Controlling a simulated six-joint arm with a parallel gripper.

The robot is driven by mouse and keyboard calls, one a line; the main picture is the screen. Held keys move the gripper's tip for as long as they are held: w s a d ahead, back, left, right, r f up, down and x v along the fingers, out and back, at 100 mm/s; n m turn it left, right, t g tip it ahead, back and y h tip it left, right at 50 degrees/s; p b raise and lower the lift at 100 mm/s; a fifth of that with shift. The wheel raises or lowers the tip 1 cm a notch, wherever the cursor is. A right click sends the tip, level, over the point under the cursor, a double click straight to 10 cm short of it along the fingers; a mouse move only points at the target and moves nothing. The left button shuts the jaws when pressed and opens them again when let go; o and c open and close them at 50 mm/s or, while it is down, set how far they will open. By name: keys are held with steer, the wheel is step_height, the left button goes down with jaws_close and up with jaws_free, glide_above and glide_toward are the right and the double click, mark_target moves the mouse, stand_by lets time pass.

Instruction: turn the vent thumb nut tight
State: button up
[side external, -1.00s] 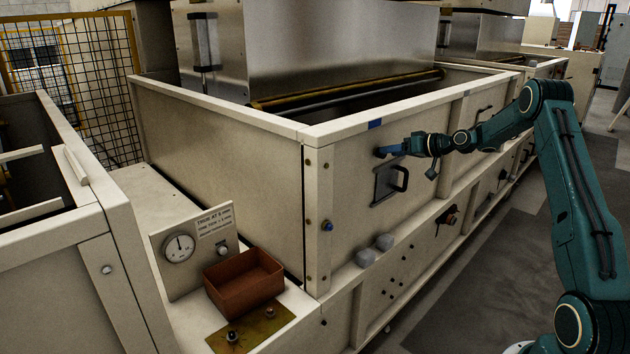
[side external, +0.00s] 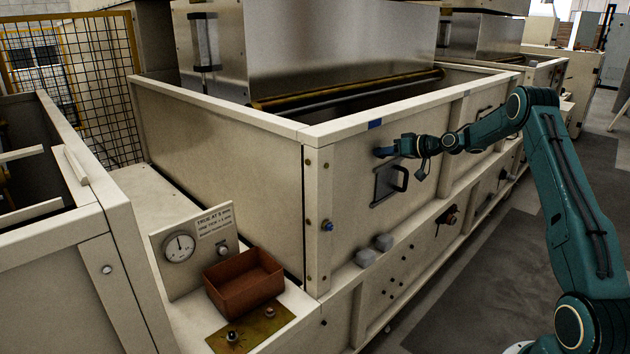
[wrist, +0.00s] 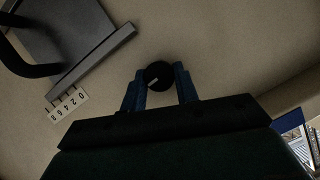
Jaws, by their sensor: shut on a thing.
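The vent thumb nut (wrist: 158,75) is a dark round knob with a pale mark on its face, set on the cream hopper panel in the wrist view. My gripper (wrist: 160,84) has its two blue fingers on either side of the nut, shut on it. In the side external view my gripper (side external: 384,152) meets the upper part of the hopper front, above the grey handled hatch. The nut is hidden there by the fingers.
The grey hatch with a black handle (side external: 390,184) lies just below my gripper; it also shows upper left in the wrist view, beside a numbered scale (wrist: 66,104). A brown bin (side external: 244,282) and dial gauge (side external: 179,246) stand at lower left.

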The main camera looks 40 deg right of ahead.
steer(key=c, duration=0.3)
steer(key=shift+d+m+t+y, duration=0.1)
steer(key=shift+m+t+y, duration=0.2)
steer(key=shift+m+y, duration=0.7)
steer(key=shift+f+m, duration=0.1)
steer(key=shift+m, duration=0.2)
steer(key=shift+m+t+y, duration=0.3)
steer(key=shift+m+y, duration=0.1)
steer(key=shift+m, duration=0.7)
steer(key=o, duration=1)
